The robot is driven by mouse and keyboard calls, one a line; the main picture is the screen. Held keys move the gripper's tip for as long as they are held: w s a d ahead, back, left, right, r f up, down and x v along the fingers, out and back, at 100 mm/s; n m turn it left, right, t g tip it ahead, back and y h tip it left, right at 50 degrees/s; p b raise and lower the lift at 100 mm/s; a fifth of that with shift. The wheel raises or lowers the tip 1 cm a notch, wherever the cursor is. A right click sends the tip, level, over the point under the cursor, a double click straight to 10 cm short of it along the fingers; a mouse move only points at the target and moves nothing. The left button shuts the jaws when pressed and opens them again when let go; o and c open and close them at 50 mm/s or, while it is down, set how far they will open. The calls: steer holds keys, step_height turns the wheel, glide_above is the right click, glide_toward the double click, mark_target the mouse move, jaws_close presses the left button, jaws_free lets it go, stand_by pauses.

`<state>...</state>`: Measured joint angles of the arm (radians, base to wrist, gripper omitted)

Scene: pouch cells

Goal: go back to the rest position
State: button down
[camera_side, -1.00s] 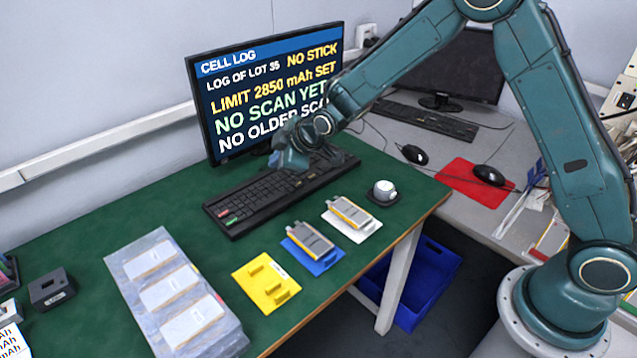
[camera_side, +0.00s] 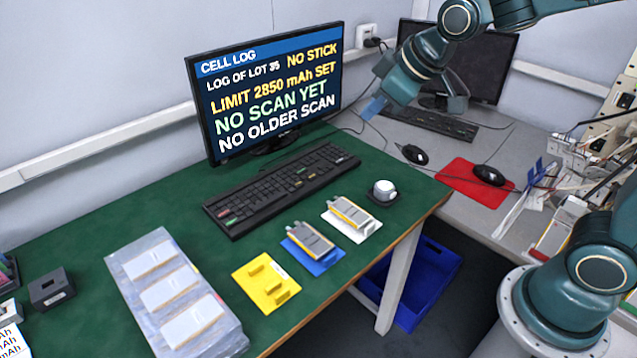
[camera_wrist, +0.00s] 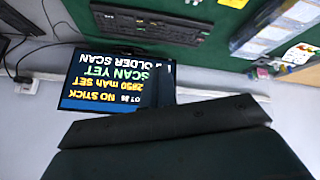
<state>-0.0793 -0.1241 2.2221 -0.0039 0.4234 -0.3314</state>
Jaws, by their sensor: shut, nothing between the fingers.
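My gripper (camera_side: 374,107) is raised in the air to the right of the monitor (camera_side: 270,90) in the side view, above the far right of the green table. It is shut and holds nothing. It is apart from the keyboard (camera_side: 282,187), which lies on the table in front of the monitor. In the wrist view the monitor (camera_wrist: 118,80) appears upside down, with the keyboard (camera_wrist: 150,22) at the top. A dark part of my gripper fills the bottom of that view. The screen reads "NO SCAN YET" and "NO OLDER SCAN".
A yellow holder (camera_side: 266,283) is empty. Blue (camera_side: 313,258) and white (camera_side: 352,228) holders each bear a cell. A tray (camera_side: 232,338) with several pale cells lies left. A white button (camera_side: 383,190) stands at the right. A second monitor (camera_side: 485,70) stands behind my arm.

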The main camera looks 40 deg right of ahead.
steer(key=s+d+m, duration=0.1)
steer(key=s+m, duration=0.1)
steer(key=s, duration=0.8)
steer(key=s+d+r+m+g, duration=0.1)
steer(key=s+d+m, duration=0.1)
steer(key=s, duration=0.8)
steer(key=shift+s+m+g+h, duration=0.3)
steer(key=shift+m, duration=0.1)
